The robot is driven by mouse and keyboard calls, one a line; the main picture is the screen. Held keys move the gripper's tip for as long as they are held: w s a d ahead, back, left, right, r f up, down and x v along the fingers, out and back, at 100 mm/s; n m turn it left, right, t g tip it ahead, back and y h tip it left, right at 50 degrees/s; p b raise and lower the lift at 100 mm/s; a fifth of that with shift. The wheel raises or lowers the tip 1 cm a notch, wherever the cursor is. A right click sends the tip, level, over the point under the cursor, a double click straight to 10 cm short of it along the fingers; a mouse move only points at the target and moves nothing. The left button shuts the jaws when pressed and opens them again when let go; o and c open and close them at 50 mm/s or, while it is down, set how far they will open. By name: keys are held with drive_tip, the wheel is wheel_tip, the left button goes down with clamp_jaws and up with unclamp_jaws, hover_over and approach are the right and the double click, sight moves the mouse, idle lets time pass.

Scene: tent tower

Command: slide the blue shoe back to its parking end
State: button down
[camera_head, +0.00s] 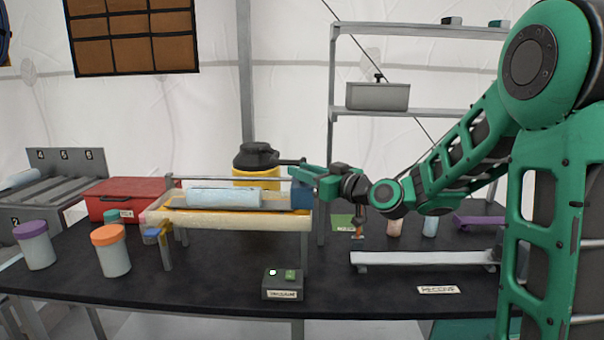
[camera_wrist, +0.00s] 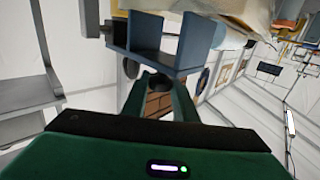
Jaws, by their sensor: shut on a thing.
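The blue shoe (camera_head: 301,194) sits at the right end of a raised frame, by its thin metal rail (camera_head: 235,179). My gripper (camera_head: 310,176) reaches it from the right and is shut on it. In the wrist view the shoe (camera_wrist: 150,58) is a dark blue, U-shaped block, and my gripper's green fingers (camera_wrist: 158,88) meet its near side. A pale blue roll (camera_head: 222,197) lies on the cream bed (camera_head: 240,220) of the frame, left of the shoe. A small blue piece (camera_head: 152,235) is at the frame's left end. The exact grip contact is partly hidden.
A small box (camera_head: 283,286) with a lit green lamp stands in front of the frame. Lidded jars (camera_head: 113,252) and a red case (camera_head: 125,200) are at left. A yellow container (camera_head: 256,165) stands behind. A low grey rail (camera_head: 420,258) lies at right. The front tabletop is mostly clear.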

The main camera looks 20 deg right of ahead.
drive_tip(key=shift+w+d+r, duration=0.15)
drive_tip(key=shift+w+d, duration=0.05)
drive_tip(key=shift+d, duration=0.25)
drive_tip(key=c, duration=1.8)
unclamp_jaws()
drive_tip(key=o, duration=0.4)
drive_tip(key=shift+w+d, duration=0.1)
drive_tip(key=shift+w, duration=0.05)
drive_tip(key=shift+a, duration=0.2)
drive_tip(key=shift+s, duration=0.2)
drive_tip(key=v, duration=1)
drive_tip(key=shift+s, duration=0.25)
drive_tip(key=shift+f, duration=0.25)
